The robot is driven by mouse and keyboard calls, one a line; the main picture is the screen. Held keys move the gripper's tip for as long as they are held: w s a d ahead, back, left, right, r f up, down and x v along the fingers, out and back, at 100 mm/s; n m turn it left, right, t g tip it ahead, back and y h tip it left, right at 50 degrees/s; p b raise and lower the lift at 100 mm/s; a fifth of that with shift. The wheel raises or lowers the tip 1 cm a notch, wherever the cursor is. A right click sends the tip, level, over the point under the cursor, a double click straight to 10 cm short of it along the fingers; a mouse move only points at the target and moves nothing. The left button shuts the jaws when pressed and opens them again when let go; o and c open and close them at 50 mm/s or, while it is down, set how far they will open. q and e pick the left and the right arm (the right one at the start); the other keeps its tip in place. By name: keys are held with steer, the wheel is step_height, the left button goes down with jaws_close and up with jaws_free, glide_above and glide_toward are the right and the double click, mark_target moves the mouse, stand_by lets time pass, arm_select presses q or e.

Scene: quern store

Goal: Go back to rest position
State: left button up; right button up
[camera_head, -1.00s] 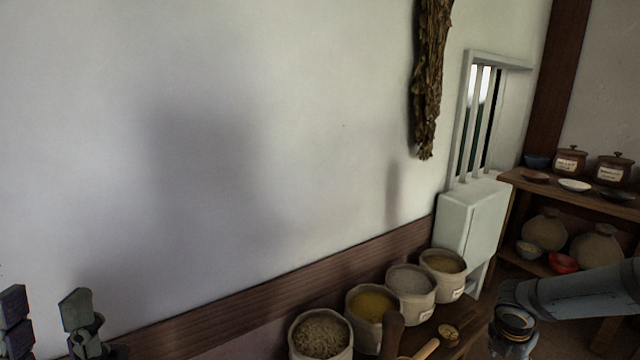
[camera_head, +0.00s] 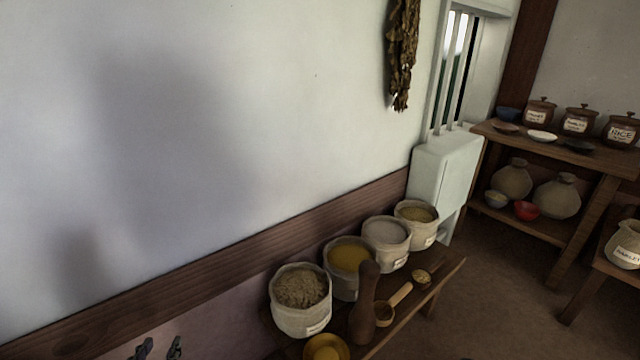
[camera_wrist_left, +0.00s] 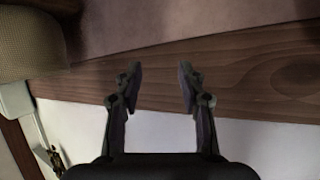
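My left gripper (camera_head: 158,348) shows only its fingertips at the bottom edge of the head view, in front of the wall. In the left wrist view my left gripper (camera_wrist_left: 158,82) has its two fingers apart with nothing between them. The wall's dark wooden rail lies beyond the fingers. My right gripper is outside both views.
A bench (camera_head: 440,279) holds several grain sacks, including a brown-grain sack (camera_head: 301,300), a dark pestle (camera_head: 366,305), a scoop (camera_head: 391,303) and a yellow bowl (camera_head: 325,348). A shelf (camera_head: 560,160) with jars stands right. Floor between is clear.

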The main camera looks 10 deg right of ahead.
arm_select(q)
steer(key=s+a+f+g, duration=0.2)
steer(key=s+f+g, duration=0.7)
steer(key=s+f, duration=0.35)
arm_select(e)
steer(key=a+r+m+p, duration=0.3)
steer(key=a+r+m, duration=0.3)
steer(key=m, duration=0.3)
arm_select(q)
steer(key=s+a+r+g+p, duration=0.1)
steer(key=s+r+p, duration=0.2)
steer(key=s+p, duration=0.8)
steer(key=s+a+r+n+g+p, duration=0.1)
steer(key=s+p, duration=1)
steer(key=p, duration=2.4)
step_height(320, 180, up, 3)
steer(key=shift+a+f+g+y, duration=0.2)
steer(key=shift+a+g+y, duration=0.2)
steer(key=shift+a, duration=0.3)
steer(key=shift+o, duration=0.8)
steer(key=shift+s+f, duration=0.1)
steer(key=shift+f, duration=0.05)
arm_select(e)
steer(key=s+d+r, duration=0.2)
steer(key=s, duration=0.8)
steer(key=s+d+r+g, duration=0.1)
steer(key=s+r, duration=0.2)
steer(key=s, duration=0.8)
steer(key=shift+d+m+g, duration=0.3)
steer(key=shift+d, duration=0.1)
